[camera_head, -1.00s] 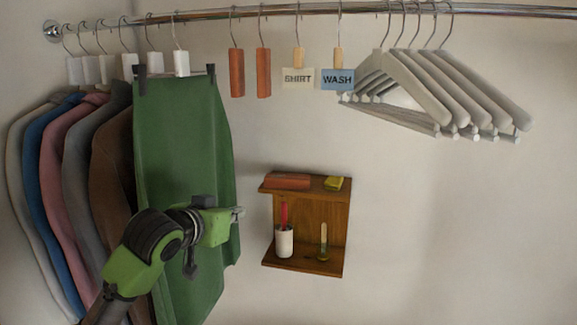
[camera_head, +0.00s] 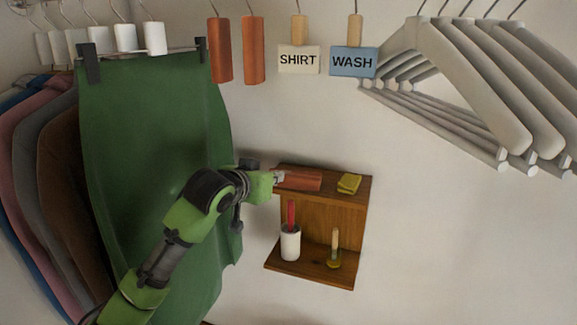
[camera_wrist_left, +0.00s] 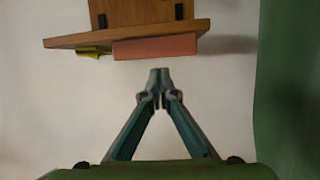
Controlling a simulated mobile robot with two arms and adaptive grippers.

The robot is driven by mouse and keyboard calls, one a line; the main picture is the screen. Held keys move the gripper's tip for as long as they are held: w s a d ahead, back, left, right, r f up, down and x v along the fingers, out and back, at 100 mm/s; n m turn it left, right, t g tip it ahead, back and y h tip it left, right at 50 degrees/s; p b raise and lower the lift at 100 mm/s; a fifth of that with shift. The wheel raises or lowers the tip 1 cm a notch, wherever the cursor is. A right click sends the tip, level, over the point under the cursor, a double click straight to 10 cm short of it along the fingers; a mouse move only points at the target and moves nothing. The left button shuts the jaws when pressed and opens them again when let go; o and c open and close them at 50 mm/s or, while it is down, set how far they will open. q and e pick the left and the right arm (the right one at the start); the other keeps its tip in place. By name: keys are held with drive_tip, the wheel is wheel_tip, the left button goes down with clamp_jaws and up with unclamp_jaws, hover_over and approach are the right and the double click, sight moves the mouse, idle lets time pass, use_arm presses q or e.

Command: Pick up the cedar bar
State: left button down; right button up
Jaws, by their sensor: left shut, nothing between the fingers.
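A reddish-brown cedar bar (camera_head: 300,179) lies on the top board of a small wooden wall shelf (camera_head: 318,215), at its left end. It also shows in the wrist view as a reddish block (camera_wrist_left: 155,47) on the shelf's edge. My left gripper (camera_head: 280,177) reaches in from the left and its tip is at the bar's left end in the head view. In the wrist view its fingertips (camera_wrist_left: 161,80) are together and empty, with the bar ahead of them; I see a gap between. My right gripper is not in view.
Two similar reddish bars (camera_head: 237,50) hang from above, beside SHIRT (camera_head: 298,60) and WASH (camera_head: 353,62) tags. A yellow folded cloth (camera_head: 349,184) lies right of the bar. Green trousers (camera_head: 150,140) hang left.

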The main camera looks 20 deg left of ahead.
sight(288, 176)
use_arm(q)
drive_tip(key=w, duration=0.2)
drive_tip(key=w+p, duration=0.1)
drive_tip(key=w, duration=0.1)
drive_tip(key=w+p, duration=0.1)
drive_tip(key=w, duration=0.1)
drive_tip(key=shift+w+d, duration=0.2)
drive_tip(key=shift+d, duration=0.1)
drive_tip(key=shift+w+d+f+p, duration=0.15)
drive_tip(key=shift+w+f+p, duration=0.5)
drive_tip(key=shift+p, duration=0.3)
drive_tip(key=shift+s+f, duration=0.1)
drive_tip(key=shift+f, duration=0.2)
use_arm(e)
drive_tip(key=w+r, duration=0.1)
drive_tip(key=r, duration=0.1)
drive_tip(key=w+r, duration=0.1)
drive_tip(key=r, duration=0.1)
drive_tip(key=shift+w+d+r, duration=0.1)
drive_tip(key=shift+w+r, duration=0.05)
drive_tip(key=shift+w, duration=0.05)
use_arm(q)
drive_tip(key=shift+f, duration=0.1)
